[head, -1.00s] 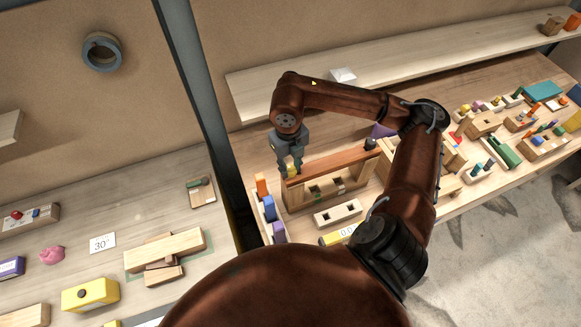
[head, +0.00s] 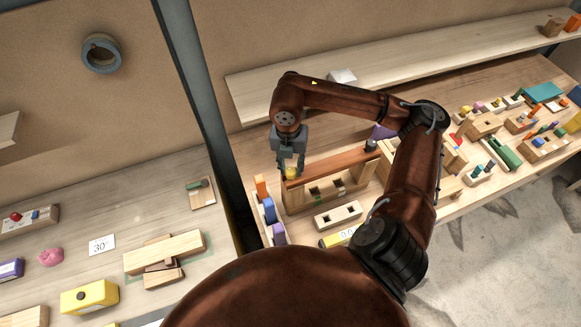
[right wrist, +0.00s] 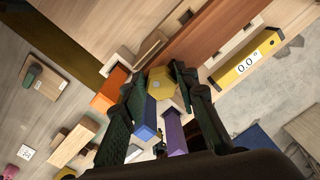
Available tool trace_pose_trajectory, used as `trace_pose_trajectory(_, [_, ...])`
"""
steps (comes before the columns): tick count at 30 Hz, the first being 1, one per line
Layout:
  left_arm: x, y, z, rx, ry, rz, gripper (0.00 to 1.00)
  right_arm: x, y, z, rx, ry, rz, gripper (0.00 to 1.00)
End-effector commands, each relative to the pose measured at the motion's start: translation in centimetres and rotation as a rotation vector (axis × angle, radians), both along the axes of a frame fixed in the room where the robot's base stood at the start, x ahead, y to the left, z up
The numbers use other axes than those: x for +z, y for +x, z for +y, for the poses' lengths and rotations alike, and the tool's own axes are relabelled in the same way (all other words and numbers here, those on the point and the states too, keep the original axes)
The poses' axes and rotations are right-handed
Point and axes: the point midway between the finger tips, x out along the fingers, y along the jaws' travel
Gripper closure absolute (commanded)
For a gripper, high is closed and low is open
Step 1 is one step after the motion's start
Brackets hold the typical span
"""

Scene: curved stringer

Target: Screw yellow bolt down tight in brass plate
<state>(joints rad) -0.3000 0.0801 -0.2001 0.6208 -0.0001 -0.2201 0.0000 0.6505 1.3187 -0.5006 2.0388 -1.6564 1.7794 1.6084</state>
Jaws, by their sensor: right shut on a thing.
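My right gripper (head: 291,168) points down at the left end of a reddish-brown beam on a wooden frame (head: 335,161). Its fingers are shut on the yellow bolt (head: 292,174). In the right wrist view the hexagonal head of the yellow bolt (right wrist: 161,82) sits between the two fingertips (right wrist: 160,78), near the end of the reddish-brown beam (right wrist: 205,45). The bolt's shank is hidden beneath its head. I cannot make out the brass plate. My left gripper is not in view.
Orange, blue and purple blocks (head: 268,209) stand close left of the frame. Several small parts crowd the table's right. A dark post (head: 190,80) rises at left.

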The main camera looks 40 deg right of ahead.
Motion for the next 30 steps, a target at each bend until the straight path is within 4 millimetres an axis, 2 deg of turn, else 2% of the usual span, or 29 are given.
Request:
trace_pose_trajectory(3, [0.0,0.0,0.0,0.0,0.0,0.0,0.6,-0.1,0.0,0.1,0.002,0.002,0.001,1.0])
trace_pose_trajectory(4, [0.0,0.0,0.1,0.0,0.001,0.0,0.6,-0.1,0.0,0.1,0.003,0.003,0.001,0.7])
trace_pose_trajectory(12, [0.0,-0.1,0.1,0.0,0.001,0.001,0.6,0.0,0.0,0.1,0.005,0.002,0.001,0.52])
trace_pose_trajectory(23, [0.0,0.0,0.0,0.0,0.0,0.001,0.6,0.6,0.1,0.1,0.006,0.003,-0.001,0.52])
trace_pose_trajectory(26, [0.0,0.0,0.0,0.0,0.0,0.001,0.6,1.9,0.1,0.1,0.006,0.001,-0.003,0.52])
trace_pose_trajectory(30, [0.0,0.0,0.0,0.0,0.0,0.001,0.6,4.8,0.3,0.2,0.007,0.003,-0.006,0.52])
